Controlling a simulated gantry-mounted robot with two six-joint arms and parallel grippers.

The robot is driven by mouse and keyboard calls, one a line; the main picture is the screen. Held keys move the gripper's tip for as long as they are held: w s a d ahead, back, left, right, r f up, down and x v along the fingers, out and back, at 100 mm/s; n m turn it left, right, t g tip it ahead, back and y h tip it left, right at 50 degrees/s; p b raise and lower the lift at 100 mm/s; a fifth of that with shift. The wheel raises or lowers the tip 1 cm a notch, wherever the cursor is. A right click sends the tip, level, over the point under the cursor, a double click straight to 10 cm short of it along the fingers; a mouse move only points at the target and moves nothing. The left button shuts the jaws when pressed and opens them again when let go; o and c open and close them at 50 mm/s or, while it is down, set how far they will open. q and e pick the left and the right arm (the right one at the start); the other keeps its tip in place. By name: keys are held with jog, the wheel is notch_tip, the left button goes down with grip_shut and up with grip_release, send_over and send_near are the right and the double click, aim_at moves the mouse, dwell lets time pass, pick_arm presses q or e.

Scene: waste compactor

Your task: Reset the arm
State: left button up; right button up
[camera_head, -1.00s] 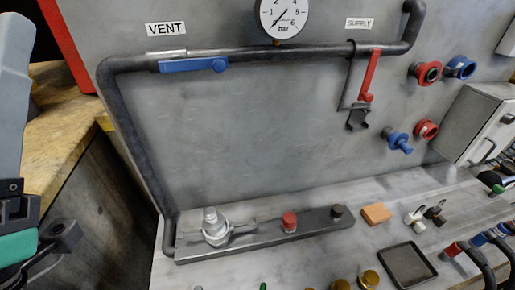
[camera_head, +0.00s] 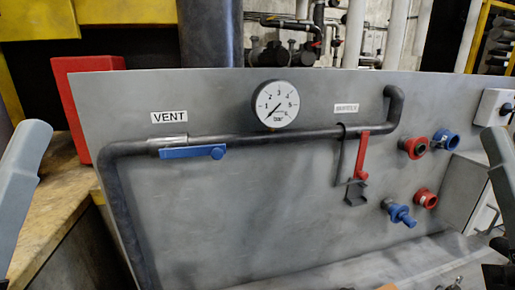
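My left arm shows as a light grey link (camera_head: 22,180) at the left edge; its gripper is outside the picture. My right arm shows as a similar grey link (camera_head: 503,180) at the right edge. Dark parts of my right gripper (camera_head: 497,270) show at the lower right corner, cut off by the frame, so its fingers cannot be made out. Both arms are apart from the panel's fittings in the picture. No held object is visible.
The grey panel (camera_head: 240,235) carries a pressure gauge (camera_head: 276,104), a blue vent lever (camera_head: 194,152) lying level, and a red lever (camera_head: 360,157) hanging down. Red and blue couplings and a grey box (camera_head: 466,190) are at right. A wooden worktop (camera_head: 50,215) is at left.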

jog(key=s+a+r+n+t+y, duration=0.1)
jog(key=s+a+n+y, duration=0.2)
jog(key=y, duration=0.4)
notch_tip(320, 180, up, 38)
jog(key=a+m+p, duration=0.1)
jog(key=p, duration=3.7)
notch_tip(320, 180, down, 28)
jog(key=b, duration=2.8)
jog(key=shift+w, duration=0.2)
